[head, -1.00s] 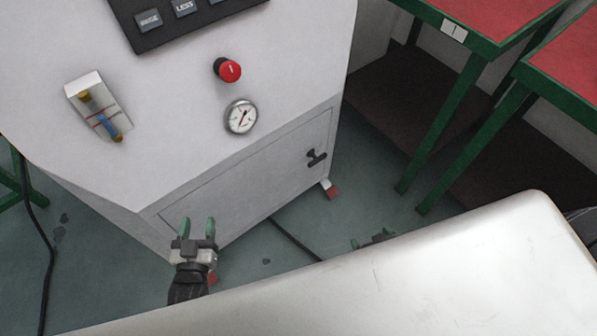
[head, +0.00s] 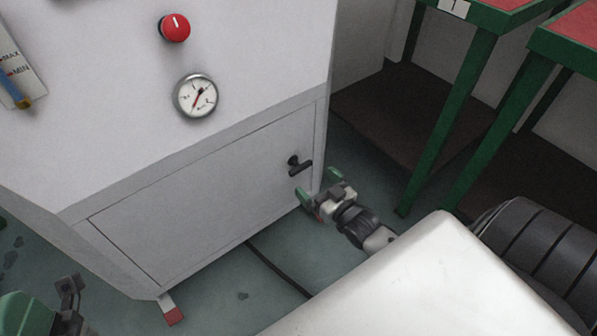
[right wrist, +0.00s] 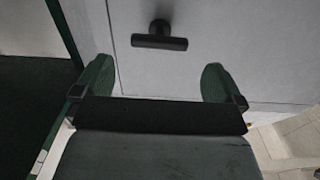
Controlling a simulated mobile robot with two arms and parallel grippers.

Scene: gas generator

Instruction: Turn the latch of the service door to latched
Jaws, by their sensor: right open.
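The service door (head: 200,200) is the lower grey panel of the white cabinet and looks closed. Its latch (head: 300,167) is a black T-handle near the door's right edge, its bar roughly level. My right gripper (head: 318,186) is open and empty, just below and right of the latch, not touching it. In the right wrist view the latch (right wrist: 160,41) lies ahead of the open fingers (right wrist: 155,72), its bar crossing the picture between them. My left gripper (head: 45,305) is only partly in view at the bottom left; its opening is unclear.
A red knob (head: 174,28) and a round gauge (head: 196,96) sit above the door. Green-framed tables (head: 470,85) with red tops stand to the right. A black cable (head: 278,268) lies on the floor, and a red-and-white foot (head: 171,310) sticks out under the cabinet.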

